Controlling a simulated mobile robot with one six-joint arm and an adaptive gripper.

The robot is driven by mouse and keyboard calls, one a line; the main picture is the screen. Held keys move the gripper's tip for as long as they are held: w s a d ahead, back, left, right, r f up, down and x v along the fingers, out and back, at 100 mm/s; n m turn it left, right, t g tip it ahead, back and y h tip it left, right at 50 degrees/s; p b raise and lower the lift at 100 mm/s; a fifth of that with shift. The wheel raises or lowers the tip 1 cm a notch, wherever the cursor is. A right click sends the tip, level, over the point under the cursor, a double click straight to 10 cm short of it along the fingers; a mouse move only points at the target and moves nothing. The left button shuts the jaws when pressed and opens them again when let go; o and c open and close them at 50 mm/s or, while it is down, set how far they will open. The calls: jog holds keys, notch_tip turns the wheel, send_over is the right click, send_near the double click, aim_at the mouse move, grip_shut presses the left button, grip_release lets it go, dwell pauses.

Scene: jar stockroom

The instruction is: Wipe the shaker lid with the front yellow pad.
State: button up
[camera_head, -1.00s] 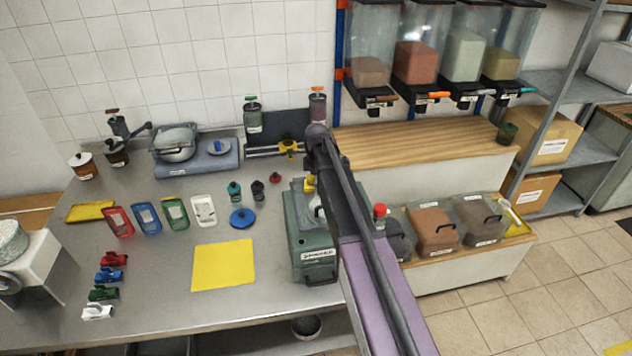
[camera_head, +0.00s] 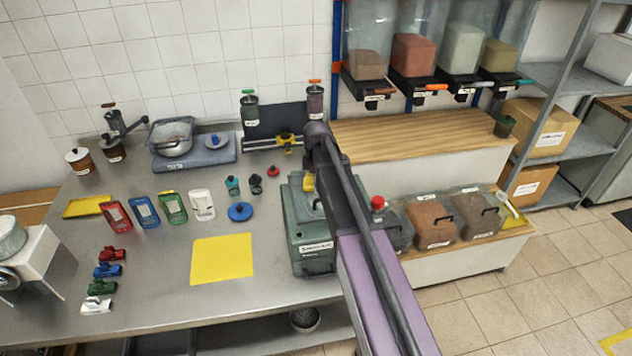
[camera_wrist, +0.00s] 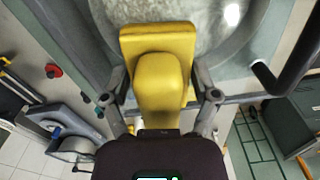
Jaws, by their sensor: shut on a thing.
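My gripper (camera_wrist: 166,100) is shut on the handle of a yellow pad (camera_wrist: 155,40). The pad's flat end overlaps a round, grey, see-through lid (camera_wrist: 222,28) in the wrist view; I cannot tell whether they touch. In the head view a bit of yellow pad (camera_head: 309,183) shows beside my arm, above a labelled green machine (camera_head: 312,262) that appears to be the shaker. There my arm hides the gripper and most of the lid. A black bar handle (camera_wrist: 290,62) stands at the lid's right in the wrist view.
A flat yellow sheet (camera_head: 222,259) lies on the steel table left of the machine. Another yellow piece (camera_head: 88,206) lies farther left. Coloured trays, small jars and a blue disc (camera_head: 241,212) stand behind. Clear bins (camera_head: 432,222) stand to the right.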

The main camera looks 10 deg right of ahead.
jog(key=shift+s+f, duration=0.15)
jog(key=shift+s, duration=1.8)
jog(key=shift+d, duration=0.1)
jog(key=shift+d, duration=1.1)
jog(key=shift+w, duration=0.2)
jog(key=shift+w, duration=1.9)
jog(key=shift+w, duration=0.1)
jog(key=shift+w, duration=2.05)
jog(key=shift+d, duration=0.1)
